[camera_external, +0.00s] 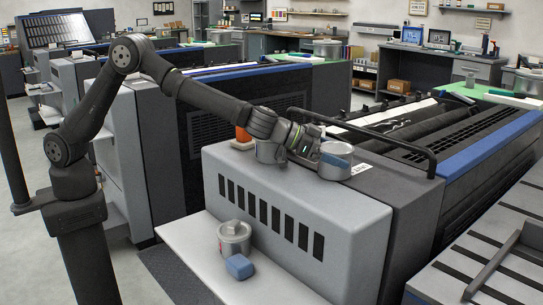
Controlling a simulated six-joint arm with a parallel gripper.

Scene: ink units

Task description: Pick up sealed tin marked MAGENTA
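A second grey tin (267,153) stands to the left, partly behind my wrist. A third tin (234,240) with a knob-like top stands on the lower white shelf. No MAGENTA marking is readable on any tin.
An orange object (243,134) stands behind the second tin. A white label (361,168) lies beside the right tin. A black rail (390,132) rises behind my gripper. The housing's front top is clear.

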